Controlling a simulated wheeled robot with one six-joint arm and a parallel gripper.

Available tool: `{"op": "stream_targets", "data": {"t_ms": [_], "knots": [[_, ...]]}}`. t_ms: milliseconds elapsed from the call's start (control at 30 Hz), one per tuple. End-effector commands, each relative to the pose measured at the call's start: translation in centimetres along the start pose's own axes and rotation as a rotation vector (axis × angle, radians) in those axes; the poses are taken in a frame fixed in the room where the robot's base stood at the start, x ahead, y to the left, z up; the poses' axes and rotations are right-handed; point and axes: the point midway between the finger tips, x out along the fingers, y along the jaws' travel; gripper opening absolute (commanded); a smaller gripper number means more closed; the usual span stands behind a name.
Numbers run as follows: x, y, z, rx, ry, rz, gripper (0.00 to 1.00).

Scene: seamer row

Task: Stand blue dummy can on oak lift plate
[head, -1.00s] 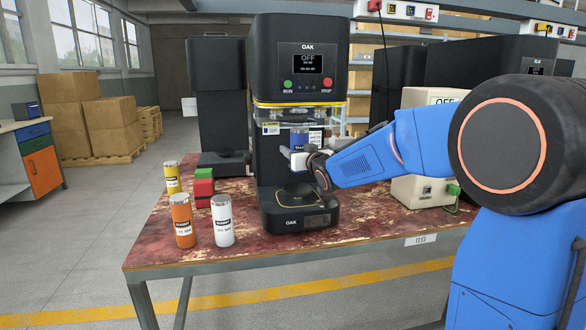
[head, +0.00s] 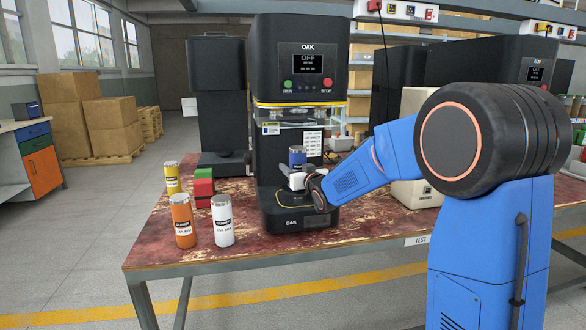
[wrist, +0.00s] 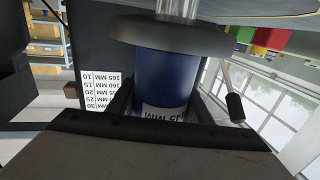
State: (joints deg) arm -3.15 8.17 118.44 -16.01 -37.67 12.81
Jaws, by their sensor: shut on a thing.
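The blue dummy can (head: 297,156) is inside the black OAK seamer, between my gripper's fingers. It also shows in the wrist view (wrist: 165,75), with a white label partly in sight and a dark round head just beside its end. My gripper (head: 298,178) is shut on the can and reaches into the seamer from the right. The oak lift plate (head: 293,196) is on the machine's base, below the gripper, and is partly hidden. I cannot tell whether the can's bottom touches the plate. The OAK screen (head: 308,64) reads OFF.
A yellow can (head: 173,177), an orange can (head: 183,221) and a white can (head: 222,220) stand on the worn red table (head: 165,240), left of the machine. Red and green blocks (head: 203,186) are stacked nearby. A beige box (head: 405,194) stands to the right.

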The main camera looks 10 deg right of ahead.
Motion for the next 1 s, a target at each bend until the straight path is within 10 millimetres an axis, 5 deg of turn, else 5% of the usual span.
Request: {"op": "stream_targets", "data": {"t_ms": [267, 300, 367, 733, 1000], "knots": [[0.0, 0.0, 0.2, 0.0, 0.001, 0.0, 0.18], [0.0, 0.0, 0.2, 0.0, 0.001, 0.0, 0.53], [0.0, 0.0, 0.2, 0.0, 0.0, 0.0, 0.64], [0.0, 0.0, -0.2, 0.0, 0.001, 0.0, 0.64], [-3.9, 0.0, -0.1, 0.0, 0.001, 0.001, 0.64]]}}
